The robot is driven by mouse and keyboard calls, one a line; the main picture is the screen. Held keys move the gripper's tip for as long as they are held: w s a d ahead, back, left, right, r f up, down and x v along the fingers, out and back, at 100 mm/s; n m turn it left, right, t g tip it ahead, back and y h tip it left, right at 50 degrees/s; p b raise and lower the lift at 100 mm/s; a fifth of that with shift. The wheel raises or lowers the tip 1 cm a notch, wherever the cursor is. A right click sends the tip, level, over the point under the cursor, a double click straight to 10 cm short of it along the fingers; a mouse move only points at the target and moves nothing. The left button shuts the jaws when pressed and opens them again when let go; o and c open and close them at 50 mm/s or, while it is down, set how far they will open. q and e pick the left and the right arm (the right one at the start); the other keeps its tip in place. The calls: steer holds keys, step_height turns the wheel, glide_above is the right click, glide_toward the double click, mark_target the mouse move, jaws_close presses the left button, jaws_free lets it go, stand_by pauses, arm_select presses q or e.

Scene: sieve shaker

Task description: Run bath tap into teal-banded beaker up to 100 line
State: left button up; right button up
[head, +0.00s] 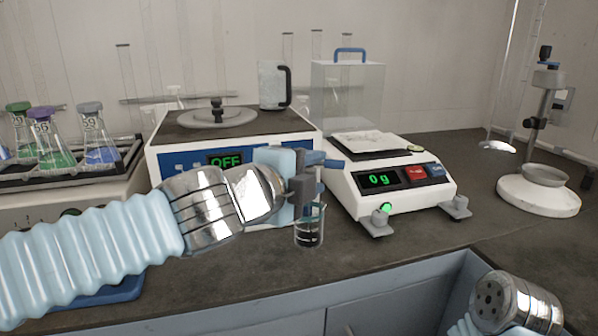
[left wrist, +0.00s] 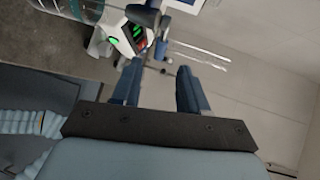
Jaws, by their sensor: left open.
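A small clear beaker (head: 309,232) stands on the dark bench, just below my left gripper (head: 330,161). It has a teal tint near its rim, dark marks on its side, and its upper part is partly covered by the gripper. I cannot read its lines or tell whether it holds water. The white bath (head: 165,160) with a green OFF display stands behind my left arm; its tap cannot be made out. My left gripper is open and empty, with its fingers apart in the left wrist view (left wrist: 160,78). My right gripper is out of view.
A balance (head: 350,190) reading 0 g stands right of the beaker. A shaker with several flasks (head: 50,145) is at left, and a stand with a white base (head: 535,195) at right. Front bench between beaker and edge is clear.

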arm_select(q)
steer(key=shift+v, duration=1.85)
stand_by(2.7)
